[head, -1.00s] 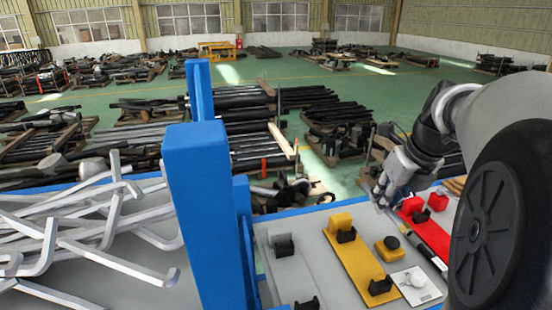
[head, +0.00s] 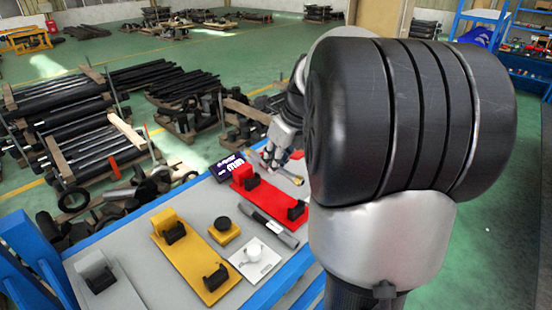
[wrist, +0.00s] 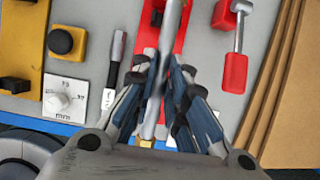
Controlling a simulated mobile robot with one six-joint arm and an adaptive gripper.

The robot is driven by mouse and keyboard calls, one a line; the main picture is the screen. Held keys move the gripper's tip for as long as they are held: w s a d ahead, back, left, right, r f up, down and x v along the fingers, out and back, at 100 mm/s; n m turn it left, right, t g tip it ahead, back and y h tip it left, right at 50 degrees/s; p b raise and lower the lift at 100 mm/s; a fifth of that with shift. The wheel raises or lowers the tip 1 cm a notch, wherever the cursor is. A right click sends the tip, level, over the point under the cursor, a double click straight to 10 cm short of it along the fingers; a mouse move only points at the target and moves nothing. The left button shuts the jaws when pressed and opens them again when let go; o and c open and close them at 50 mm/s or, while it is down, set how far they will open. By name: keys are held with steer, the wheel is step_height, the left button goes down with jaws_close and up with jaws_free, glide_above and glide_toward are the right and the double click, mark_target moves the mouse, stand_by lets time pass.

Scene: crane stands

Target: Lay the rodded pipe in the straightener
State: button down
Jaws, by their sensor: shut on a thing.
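My gripper (wrist: 165,100) is shut on a slim grey pipe (wrist: 168,50) in the wrist view. The pipe runs up the picture and out at the top edge, so its far end is hidden. It passes over a red plate (wrist: 180,42) with black supports. In the head view my gripper (head: 272,160) is above the far side of the bench, beyond the red plate (head: 272,198), and the held pipe is hard to make out. The red plate carries a red block and two black supports. A yellow plate (head: 190,255) with black supports lies to its left. I cannot tell which is the straightener.
A dark rod with a pale end (head: 270,227) lies beside the red plate. A yellow button box (head: 223,232) and a white dial (head: 253,255) stand nearby. A red lever (wrist: 235,70) and brown boards (wrist: 285,90) lie right of the pipe in the wrist view.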

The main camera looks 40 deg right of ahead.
mark_target(298, 181)
steer(key=shift+r, duration=0.1)
steer(key=shift+f+b, duration=2.05)
steer(key=shift+f, duration=2.35)
steer(key=c, duration=1.5)
jaws_free()
steer(key=v, duration=1.2)
steer(key=shift+r, duration=0.1)
